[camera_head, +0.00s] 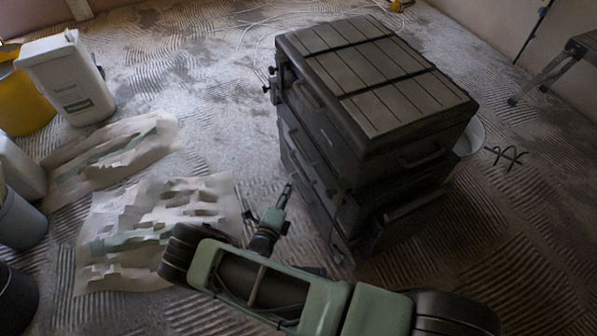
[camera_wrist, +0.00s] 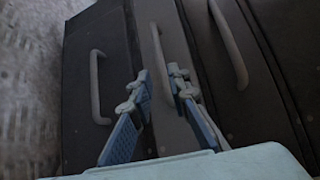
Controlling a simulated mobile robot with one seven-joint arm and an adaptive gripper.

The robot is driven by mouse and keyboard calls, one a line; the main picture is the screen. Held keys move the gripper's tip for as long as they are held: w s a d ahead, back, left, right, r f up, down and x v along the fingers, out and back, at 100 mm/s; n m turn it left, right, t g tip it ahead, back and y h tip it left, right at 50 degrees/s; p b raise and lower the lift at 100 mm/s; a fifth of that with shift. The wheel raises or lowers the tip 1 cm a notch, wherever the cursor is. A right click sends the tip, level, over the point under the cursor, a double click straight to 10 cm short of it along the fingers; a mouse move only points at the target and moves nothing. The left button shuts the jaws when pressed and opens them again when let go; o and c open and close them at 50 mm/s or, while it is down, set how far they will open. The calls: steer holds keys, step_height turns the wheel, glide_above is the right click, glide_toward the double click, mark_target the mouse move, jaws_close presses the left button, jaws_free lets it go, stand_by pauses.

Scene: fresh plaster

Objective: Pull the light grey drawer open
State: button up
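The light grey drawer (camera_wrist: 182,48) shows in the wrist view as a slightly paler front between two darker ones. Its long bar handle (camera_wrist: 157,52) runs between the two fingers of my gripper (camera_wrist: 159,74). The fingers are apart, one on each side of the handle; I cannot tell whether either touches it. In the head view my gripper (camera_head: 287,192) is beside the left face of the dark drawer cabinet (camera_head: 375,75), low down. In that view the drawer fronts look equally dark, and I cannot pick out the light grey one.
Darker drawer fronts with handles (camera_wrist: 96,86) (camera_wrist: 230,45) flank it in the wrist view. Crumpled sheets (camera_head: 165,225) lie on the ridged floor left of the cabinet. A white canister (camera_head: 70,80) and buckets stand farther left. Bare floor lies between sheets and cabinet.

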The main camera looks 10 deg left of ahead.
mark_target(298, 169)
steer(key=w, duration=0.3)
steer(key=w+d+f+b, duration=0.1)
steer(key=w, duration=0.2)
steer(key=w+b, duration=0.1)
steer(key=w, duration=0.1)
steer(key=shift+w+d+f, duration=0.15)
steer(key=shift+w, duration=0.25)
steer(key=shift+c, duration=0.5)
jaws_close()
